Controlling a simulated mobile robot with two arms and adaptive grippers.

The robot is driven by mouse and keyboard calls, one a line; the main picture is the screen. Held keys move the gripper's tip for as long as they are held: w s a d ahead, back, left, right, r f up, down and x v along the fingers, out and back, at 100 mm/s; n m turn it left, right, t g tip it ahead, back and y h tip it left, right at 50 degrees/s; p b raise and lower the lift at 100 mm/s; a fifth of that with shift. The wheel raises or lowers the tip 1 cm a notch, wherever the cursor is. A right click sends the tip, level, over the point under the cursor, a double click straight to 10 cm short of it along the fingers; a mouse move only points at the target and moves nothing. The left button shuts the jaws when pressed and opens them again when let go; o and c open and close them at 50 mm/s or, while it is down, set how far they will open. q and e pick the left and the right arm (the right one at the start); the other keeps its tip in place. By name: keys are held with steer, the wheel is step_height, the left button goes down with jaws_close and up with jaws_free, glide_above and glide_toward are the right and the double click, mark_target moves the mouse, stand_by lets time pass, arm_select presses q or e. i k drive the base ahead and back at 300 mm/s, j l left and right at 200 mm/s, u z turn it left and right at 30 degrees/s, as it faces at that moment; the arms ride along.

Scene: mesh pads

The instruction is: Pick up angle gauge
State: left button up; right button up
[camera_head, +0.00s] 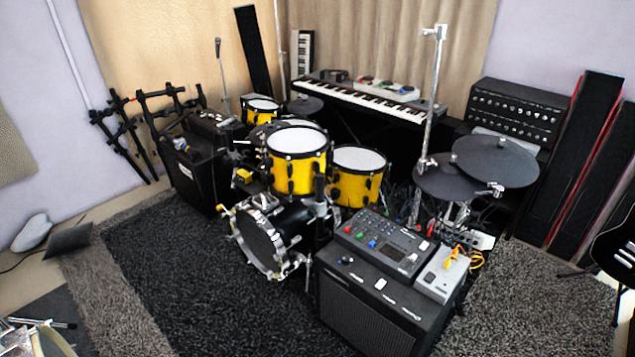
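I cannot make out an angle gauge for certain in the head view; anything that small is blurred. Several small items lie on the black amplifier (365,325) at the front, among them a small white item (380,283). A control panel with coloured knobs (385,243) and a grey box (441,277) also stand on it. A yellow item (457,254) lies on or beside the grey box; I cannot tell what it is.
A drum kit with yellow drums (297,170) and dark cymbals (495,161) fills the middle. A keyboard (365,100) stands behind it. A second amplifier (194,172) is at left. The dark rug (165,270) is clear at front left. Black panels (580,150) lean at right.

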mark_target(243, 176)
steer(key=i+l+u, duration=0.1)
steer(key=i+u, duration=0.15)
steer(key=i+l+u, duration=0.15)
steer(key=i+u, duration=0.15)
steer(key=i+j+z, duration=0.15)
steer(key=z, duration=0.25)
steer(key=i+j+z, duration=0.2)
steer(key=z, duration=0.25)
steer(key=i+j+z, duration=0.15)
steer(key=j+z, duration=0.25)
steer(key=l, duration=0.15)
